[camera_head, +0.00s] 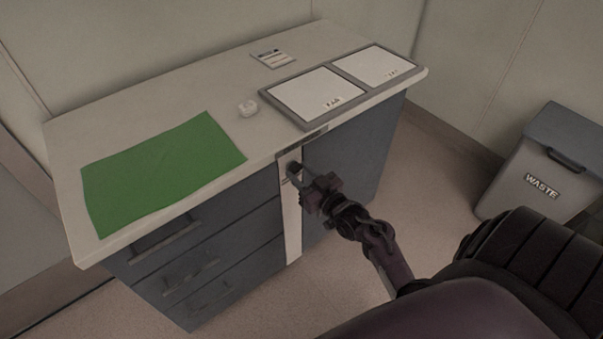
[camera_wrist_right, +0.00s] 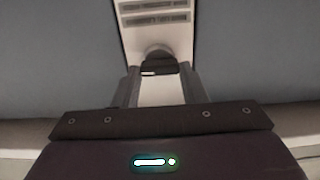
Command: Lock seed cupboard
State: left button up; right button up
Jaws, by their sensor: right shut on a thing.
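The seed cupboard is the blue-grey door section (camera_head: 352,160) under the right part of the counter. A pale vertical strip (camera_head: 292,226) runs beside it, between the drawers and the door. My right gripper (camera_head: 297,174) is at the upper part of this strip. In the right wrist view my right gripper (camera_wrist_right: 160,75) is shut on a small dark key or knob (camera_wrist_right: 160,66), which sits against a round grey lock fitting (camera_wrist_right: 157,53) on the strip. Whether the bolt is out cannot be seen. My left gripper is not in view.
Drawers (camera_head: 205,262) are left of the strip. A grey waste bin (camera_head: 545,165) stands at the right.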

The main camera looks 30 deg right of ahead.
jog(key=shift+n, duration=0.3)
jog(key=n, duration=0.2)
jog(key=shift+n+p, duration=0.35)
jog(key=shift+n, duration=0.05)
jog(key=n, duration=0.4)
jog(key=shift+a+n+p, duration=0.15)
jog(key=shift+n+p, duration=0.15)
jog(key=shift+p, duration=0.05)
jog(key=n, duration=0.5)
jog(key=shift+f+p, duration=0.15)
jog(key=shift+p, duration=0.25)
jog(key=n, duration=0.3)
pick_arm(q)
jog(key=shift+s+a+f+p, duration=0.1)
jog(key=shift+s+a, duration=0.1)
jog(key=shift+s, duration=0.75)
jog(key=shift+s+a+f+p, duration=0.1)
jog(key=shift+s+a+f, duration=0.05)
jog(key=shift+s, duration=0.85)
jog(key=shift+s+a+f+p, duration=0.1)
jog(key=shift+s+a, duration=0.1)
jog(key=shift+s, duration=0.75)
pick_arm(e)
jog(key=shift+a+f+n, duration=0.1)
jog(key=shift+n, duration=0.8)
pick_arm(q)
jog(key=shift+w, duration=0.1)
